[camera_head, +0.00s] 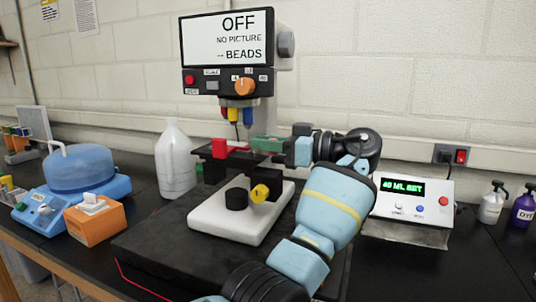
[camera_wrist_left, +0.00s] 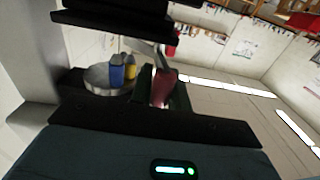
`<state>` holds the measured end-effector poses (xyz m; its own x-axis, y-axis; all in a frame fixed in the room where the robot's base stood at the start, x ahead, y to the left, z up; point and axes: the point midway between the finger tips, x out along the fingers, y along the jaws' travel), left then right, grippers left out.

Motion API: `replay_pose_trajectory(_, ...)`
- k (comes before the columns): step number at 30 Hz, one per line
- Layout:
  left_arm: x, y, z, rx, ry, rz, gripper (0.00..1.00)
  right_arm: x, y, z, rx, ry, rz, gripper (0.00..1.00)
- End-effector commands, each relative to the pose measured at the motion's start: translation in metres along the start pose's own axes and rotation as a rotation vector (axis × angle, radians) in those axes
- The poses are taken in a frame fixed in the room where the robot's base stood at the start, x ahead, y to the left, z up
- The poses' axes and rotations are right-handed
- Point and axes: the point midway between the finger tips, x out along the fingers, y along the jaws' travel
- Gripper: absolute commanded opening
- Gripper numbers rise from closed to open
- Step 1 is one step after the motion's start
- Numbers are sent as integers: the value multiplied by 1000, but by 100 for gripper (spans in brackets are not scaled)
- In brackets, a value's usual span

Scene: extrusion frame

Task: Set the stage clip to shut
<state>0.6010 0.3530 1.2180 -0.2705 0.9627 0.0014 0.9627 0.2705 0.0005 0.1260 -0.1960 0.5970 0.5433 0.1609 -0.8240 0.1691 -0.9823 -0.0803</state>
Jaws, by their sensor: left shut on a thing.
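The stage (camera_head: 212,166) is a dark plate under the microscope's coloured lenses (camera_head: 237,114). A red piece (camera_head: 230,146) and a green piece (camera_head: 268,144) lie at its top. My left gripper (camera_head: 284,146) reaches in from the right, level with the stage, its fingers against the green piece. It is shut on what looks like the stage clip; the fingers hide much of it, so I cannot tell its angle. In the left wrist view a dark red piece (camera_wrist_left: 163,88) shows between the dark finger edges. My right gripper is not in view.
The microscope screen (camera_head: 226,38) reads OFF, NO PICTURE. A white base (camera_head: 225,222) with knobs stands below the stage. A white bottle (camera_head: 174,160), a blue bath (camera_head: 80,172) and an orange box (camera_head: 94,222) are left. A display box (camera_head: 405,205) and small bottles (camera_head: 492,203) are right.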

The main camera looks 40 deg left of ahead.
Motion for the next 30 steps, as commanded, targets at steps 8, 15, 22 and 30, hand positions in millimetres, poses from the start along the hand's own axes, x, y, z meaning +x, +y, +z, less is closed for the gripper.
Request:
replay_pose_trajectory(8, -1, 3, 3, 3, -2, -92, 0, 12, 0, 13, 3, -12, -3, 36)
replay_pose_trajectory(15, -1, 4, 2, 2, -2, -144, 0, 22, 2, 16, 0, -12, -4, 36)
replay_pose_trajectory(22, -1, 5, 1, 1, -2, -168, 0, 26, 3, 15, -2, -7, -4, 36)
replay_pose_trajectory(30, -1, 5, 1, 1, -2, -175, 0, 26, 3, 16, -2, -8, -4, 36)
